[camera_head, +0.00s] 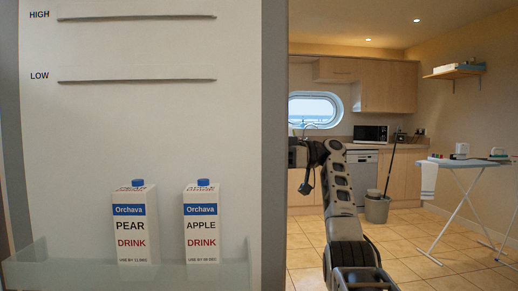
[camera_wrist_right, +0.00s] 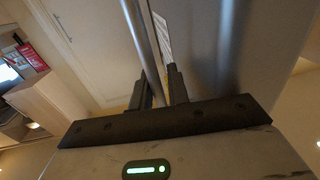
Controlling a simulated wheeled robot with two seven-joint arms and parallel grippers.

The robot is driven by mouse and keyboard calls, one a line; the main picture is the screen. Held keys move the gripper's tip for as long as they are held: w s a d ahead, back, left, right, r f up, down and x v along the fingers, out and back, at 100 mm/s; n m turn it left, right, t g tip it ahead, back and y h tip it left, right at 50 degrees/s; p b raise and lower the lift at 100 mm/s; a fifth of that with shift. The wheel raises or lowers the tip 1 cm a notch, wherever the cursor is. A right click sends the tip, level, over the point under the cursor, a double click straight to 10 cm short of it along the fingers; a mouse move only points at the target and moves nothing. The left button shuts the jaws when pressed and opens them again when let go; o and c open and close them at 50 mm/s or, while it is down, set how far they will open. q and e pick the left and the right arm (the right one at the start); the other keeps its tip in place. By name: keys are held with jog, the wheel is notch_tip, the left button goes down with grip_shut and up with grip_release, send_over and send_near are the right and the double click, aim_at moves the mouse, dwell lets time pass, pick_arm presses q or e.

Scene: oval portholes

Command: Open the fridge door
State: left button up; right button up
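The fridge door (camera_head: 150,130) fills the left of the head view, its white inner side facing me, so it stands open. It carries the words HIGH and LOW beside two thin slots. A clear door shelf (camera_head: 80,273) holds a pear drink carton (camera_head: 130,225) and an apple drink carton (camera_head: 201,225), both upright. My left gripper is out of view.
Behind is a kitchen with a microwave (camera_head: 370,134), an oval porthole (camera_head: 314,108) and wood cabinets. A grey bin (camera_head: 377,208) and an ironing board (camera_head: 462,163) stand at the right. The tiled floor between them and my arm is clear.

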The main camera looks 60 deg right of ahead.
aim_at(272, 140)
jog(key=s+a, duration=0.1)
jog(key=s+a+r+b, duration=0.1)
jog(key=a+r+b, duration=0.1)
jog(key=a, duration=0.1)
jog(key=shift+s, duration=0.4)
jog(key=s+a+r, duration=0.2)
jog(key=a, duration=0.1)
jog(key=shift+s+a+r, duration=0.15)
jog(key=shift+a, duration=0.15)
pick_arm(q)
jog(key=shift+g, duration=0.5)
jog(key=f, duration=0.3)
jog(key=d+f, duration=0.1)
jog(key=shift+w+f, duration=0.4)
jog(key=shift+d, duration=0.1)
pick_arm(e)
jog(key=shift+c, duration=0.4)
